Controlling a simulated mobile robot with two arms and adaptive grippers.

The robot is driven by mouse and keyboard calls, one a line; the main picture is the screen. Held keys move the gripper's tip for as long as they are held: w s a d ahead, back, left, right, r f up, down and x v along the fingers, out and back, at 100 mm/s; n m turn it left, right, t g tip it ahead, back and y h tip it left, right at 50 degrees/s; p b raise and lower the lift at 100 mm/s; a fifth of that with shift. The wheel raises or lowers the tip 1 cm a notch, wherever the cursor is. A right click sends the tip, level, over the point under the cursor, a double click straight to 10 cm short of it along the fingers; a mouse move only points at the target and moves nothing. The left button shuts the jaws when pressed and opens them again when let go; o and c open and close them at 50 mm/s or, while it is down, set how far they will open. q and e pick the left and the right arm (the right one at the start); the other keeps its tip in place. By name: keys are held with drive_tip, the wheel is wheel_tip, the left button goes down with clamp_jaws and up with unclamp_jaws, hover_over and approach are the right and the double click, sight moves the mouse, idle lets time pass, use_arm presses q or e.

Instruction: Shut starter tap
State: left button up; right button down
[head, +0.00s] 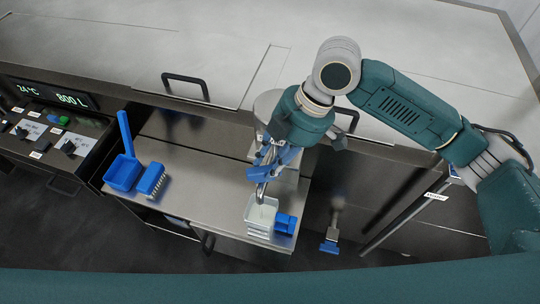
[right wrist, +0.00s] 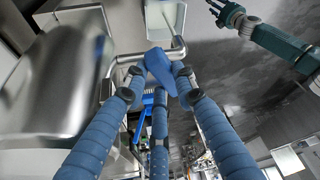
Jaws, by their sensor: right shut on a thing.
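The starter tap has a blue lever (right wrist: 160,70) and a bent steel spout (right wrist: 178,50), both in the right wrist view. My right gripper (right wrist: 158,88) has its blue-grey fingers around the lever and is shut on it. In the head view the right gripper (head: 264,165) is over the front of the steel shelf, and its fingers hide most of the tap. A white tub (head: 262,213) stands below the spout; it also shows in the right wrist view (right wrist: 165,18). My left gripper (right wrist: 230,15) shows small at the upper right of the right wrist view; its opening is unclear.
A rounded steel vessel (right wrist: 55,75) is close on the left in the right wrist view. On the shelf (head: 205,190) are a blue dustpan (head: 123,173), a blue brush (head: 152,180) and a small blue item (head: 285,223) beside the tub. A control panel (head: 50,135) is at left.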

drive_tip(key=m+p, duration=0.1)
drive_tip(key=p, duration=0.1)
drive_tip(key=m+t+p, duration=0.1)
drive_tip(key=p, duration=0.1)
drive_tip(key=m+p, duration=0.2)
drive_tip(key=shift+s+d+r, duration=0.15)
drive_tip(key=shift+s+r, duration=0.1)
drive_tip(key=shift+s, duration=0.1)
drive_tip(key=shift+f+m+t+p, duration=0.2)
drive_tip(key=shift+m+t+p, duration=0.3)
drive_tip(key=shift+m+p, duration=0.3)
drive_tip(key=c, duration=1.4)
unclamp_jaws()
drive_tip(key=shift+r, duration=0.15)
drive_tip(key=v, duration=1.1)
drive_tip(key=shift+s+d+r, duration=0.15)
drive_tip(key=shift+r, duration=0.2)
